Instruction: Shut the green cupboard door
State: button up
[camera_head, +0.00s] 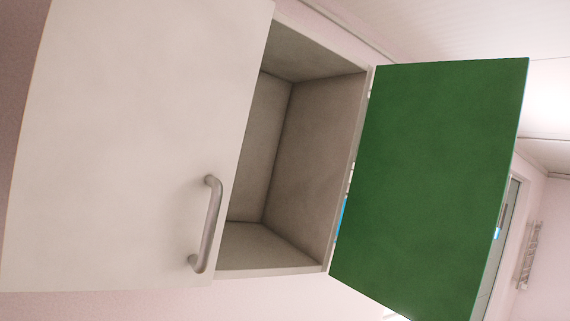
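The green cupboard door (440,180) stands wide open at the right of the head camera view, hinged on the right side of the cupboard (320,165). Its flat green face shows, and no handle shows on that face. The cupboard's inside is exposed and looks empty in the part I see; its left part is hidden behind the white door. My gripper is not in view.
A white door (140,140) with a metal handle (210,225) covers the left side of the cupboard. The pale ceiling (440,25) is above. A doorway or frame (505,240) and a wall fixture (530,255) show beyond the green door.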

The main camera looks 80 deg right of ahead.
aim_at(428, 188)
jog(key=k+l+u, duration=0.1)
jog(key=u, duration=0.3)
jog(key=k+l+u, duration=0.1)
jog(key=u, duration=0.35)
jog(key=k+u, duration=0.15)
jog(key=u, duration=0.25)
jog(key=k+l, duration=0.1)
jog(key=k, duration=0.35)
jog(key=k+l+u, duration=0.1)
jog(key=k, duration=0.4)
jog(key=k+z, duration=0.1)
jog(key=z, duration=0.35)
jog(key=k+l+z, duration=0.15)
jog(key=z, duration=0.35)
jog(key=l+z, duration=0.1)
jog(key=z, duration=0.35)
jog(key=k+l+z, duration=0.15)
jog(key=z, duration=0.3)
jog(key=l+z, duration=0.1)
jog(key=l, duration=0.25)
jog(key=i+l+z, duration=0.1)
jog(key=l, duration=0.3)
jog(key=i+l, duration=0.15)
jog(key=l, duration=0.2)
jog(key=k+z, duration=0.05)
